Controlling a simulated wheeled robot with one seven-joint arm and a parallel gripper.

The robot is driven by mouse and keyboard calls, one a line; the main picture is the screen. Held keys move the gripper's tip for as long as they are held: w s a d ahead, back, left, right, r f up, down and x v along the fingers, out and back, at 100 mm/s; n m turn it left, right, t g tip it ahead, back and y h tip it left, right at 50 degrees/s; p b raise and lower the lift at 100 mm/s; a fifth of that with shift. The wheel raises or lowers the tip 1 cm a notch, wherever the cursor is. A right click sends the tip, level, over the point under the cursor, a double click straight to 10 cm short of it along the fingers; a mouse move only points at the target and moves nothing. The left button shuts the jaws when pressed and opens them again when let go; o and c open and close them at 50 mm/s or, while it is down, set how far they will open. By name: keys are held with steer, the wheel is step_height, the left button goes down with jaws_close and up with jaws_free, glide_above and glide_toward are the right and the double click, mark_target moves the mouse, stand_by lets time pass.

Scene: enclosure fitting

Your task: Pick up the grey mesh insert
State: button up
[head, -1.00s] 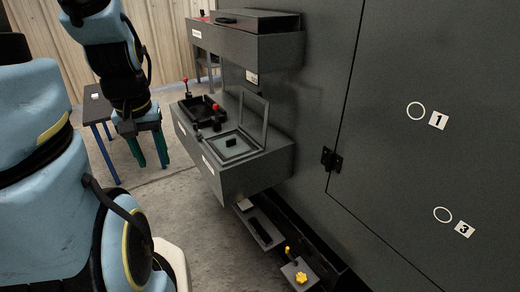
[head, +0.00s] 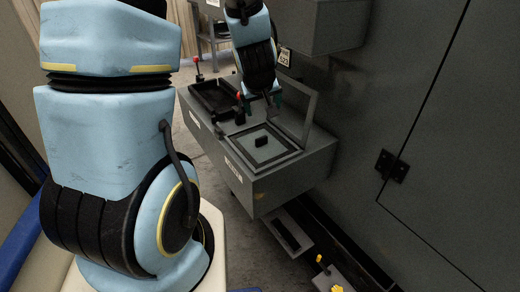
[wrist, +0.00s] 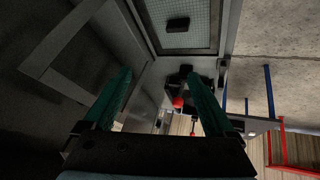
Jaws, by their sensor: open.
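The grey mesh insert (head: 246,145) lies flat in a square frame on top of the grey box, with a small black block-shaped handle (head: 261,141) at its middle. In the wrist view the mesh (wrist: 202,28) is at the top edge, partly cut off, with its handle (wrist: 178,25). My gripper (head: 261,103) is open and empty, above the box behind the insert in the head view. In the wrist view the two green fingers (wrist: 160,78) are spread and point toward the frame's edge, apart from the insert.
An open hinged frame lid (head: 304,108) stands upright beside my gripper. A black tray (head: 213,98) and red-tipped levers (head: 197,66) sit on the same box. The grey cabinet wall (head: 420,110) rises at the right. A yellow knob (head: 337,289) is below.

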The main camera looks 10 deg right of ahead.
mark_target(262, 138)
steer(key=d+f+n+t+y+b, duration=0.1)
steer(key=f, duration=0.2)
steer(key=s+d+f+n+t+y+b, duration=0.1)
steer(key=d+f+y, duration=0.1)
steer(key=f, duration=0.1)
steer(key=d+f+n+t+y+b, duration=0.1)
steer(key=d+f+t+b, duration=0.1)
steer(key=f, duration=0.2)
steer(key=shift+s+y, duration=0.3)
steer(key=shift+y, duration=0.1)
steer(key=s, duration=0.1)
steer(key=y, duration=0.1)
steer(key=s+t+y+b, duration=0.1)
steer(key=shift+s+a+f+n, duration=0.3)
steer(key=shift+s+f+n, duration=0.05)
steer(key=shift+n, duration=0.05)
steer(key=shift+s+a+y, duration=0.15)
steer(key=shift+s+y, duration=0.15)
steer(key=shift+y, duration=0.1)
steer(key=shift+w+a, duration=0.1)
steer(key=shift+a, duration=0.15)
steer(key=p+x, duration=0.1)
steer(key=x, duration=0.2)
steer(key=shift+w+a, duration=0.1)
steer(key=shift+w, duration=0.2)
steer(key=shift+t, duration=0.3)
steer(key=shift+d+p+x, duration=0.2)
steer(key=shift+p+x, duration=0.9)
steer(key=shift+x, duration=2.1)
steer(key=shift+w, duration=0.1)
